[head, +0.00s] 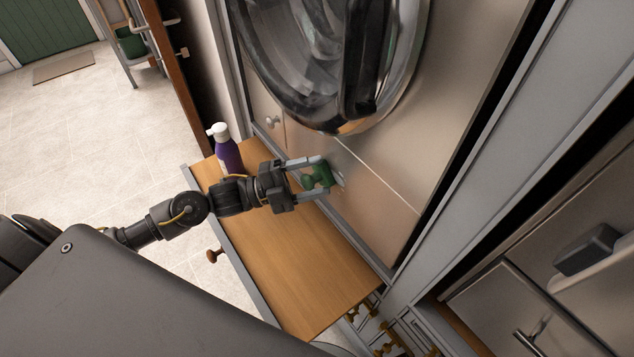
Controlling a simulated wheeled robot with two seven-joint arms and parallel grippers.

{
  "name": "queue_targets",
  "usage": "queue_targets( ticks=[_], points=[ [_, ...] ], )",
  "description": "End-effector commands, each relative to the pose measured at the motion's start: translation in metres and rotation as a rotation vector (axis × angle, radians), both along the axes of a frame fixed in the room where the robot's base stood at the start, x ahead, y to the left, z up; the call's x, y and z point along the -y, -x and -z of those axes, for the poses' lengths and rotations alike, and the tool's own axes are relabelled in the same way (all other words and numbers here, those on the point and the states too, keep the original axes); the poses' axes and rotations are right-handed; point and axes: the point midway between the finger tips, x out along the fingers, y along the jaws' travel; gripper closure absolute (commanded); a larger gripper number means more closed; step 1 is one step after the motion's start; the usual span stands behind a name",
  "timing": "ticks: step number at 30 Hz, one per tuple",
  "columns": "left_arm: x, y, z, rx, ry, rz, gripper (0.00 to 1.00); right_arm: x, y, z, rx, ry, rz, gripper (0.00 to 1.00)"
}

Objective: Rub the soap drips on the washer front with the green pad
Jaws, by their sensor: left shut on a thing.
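My left gripper (310,178) reaches in from the left over the wooden bench and is shut on the green pad (318,177). The pad is at the lower part of the washer front (385,168), below the round glass door; it looks close against the panel, but I cannot tell if it touches. A small pale patch shows on the panel just right of the pad; I cannot tell whether it is a soap drip. Other drips are not clear. My right gripper is not in view.
A purple bottle with a white pump (226,150) stands on the wooden bench (300,265), behind my left arm. The washer's round door (335,60) bulges out above. Grey frame posts and a metal cabinet (540,270) stand at the right. Tiled floor is clear at the left.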

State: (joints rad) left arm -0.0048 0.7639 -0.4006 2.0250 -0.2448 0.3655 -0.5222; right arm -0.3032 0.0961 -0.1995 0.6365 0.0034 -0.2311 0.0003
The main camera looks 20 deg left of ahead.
Motion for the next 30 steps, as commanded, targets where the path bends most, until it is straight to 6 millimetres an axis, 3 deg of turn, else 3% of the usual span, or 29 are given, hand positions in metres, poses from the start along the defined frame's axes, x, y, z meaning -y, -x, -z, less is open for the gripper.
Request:
queue_targets(
  ticks=[9, 21, 30],
  points=[
    [-0.023, -0.013, 0.000, 0.003, -0.002, -0.004, 0.56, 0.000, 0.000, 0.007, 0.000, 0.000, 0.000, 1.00],
    [-0.022, -0.013, -0.015, 0.001, 0.000, -0.001, 0.56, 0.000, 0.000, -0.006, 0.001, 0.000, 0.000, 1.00],
    [-0.016, -0.009, -0.014, 0.001, 0.002, 0.003, 0.56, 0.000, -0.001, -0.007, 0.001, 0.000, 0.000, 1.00]
  ],
)
